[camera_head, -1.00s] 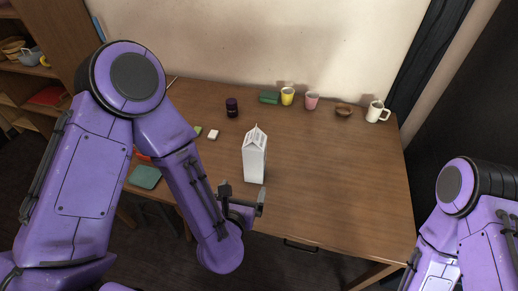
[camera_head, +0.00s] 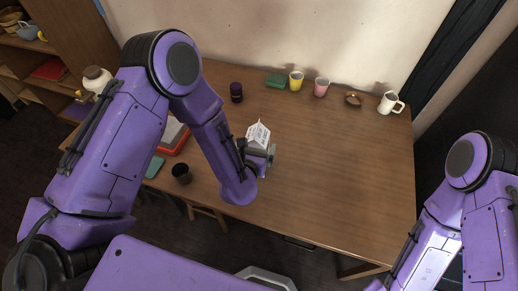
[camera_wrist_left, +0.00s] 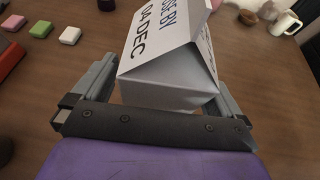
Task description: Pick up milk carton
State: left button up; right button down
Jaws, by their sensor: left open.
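The white milk carton (camera_head: 259,135) with a gabled top and printed text stands on the wooden table. My left gripper (camera_head: 258,155) is open at the carton's near side and hides its lower part in the head view. In the left wrist view the carton (camera_wrist_left: 172,72) lies between the two spread fingers (camera_wrist_left: 160,88), with a gap at its left; contact on the right side is unclear. My right arm shows at the right edge of the head view, but its gripper is out of frame.
A dark cup (camera_head: 181,173) stands at left.

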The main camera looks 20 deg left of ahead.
pick_arm(q)
jog(key=shift+w+f, duration=0.2)
jog(key=shift+w, duration=0.35)
jog(key=c, duration=1.7)
grip_shut()
jog(key=shift+r, duration=0.1)
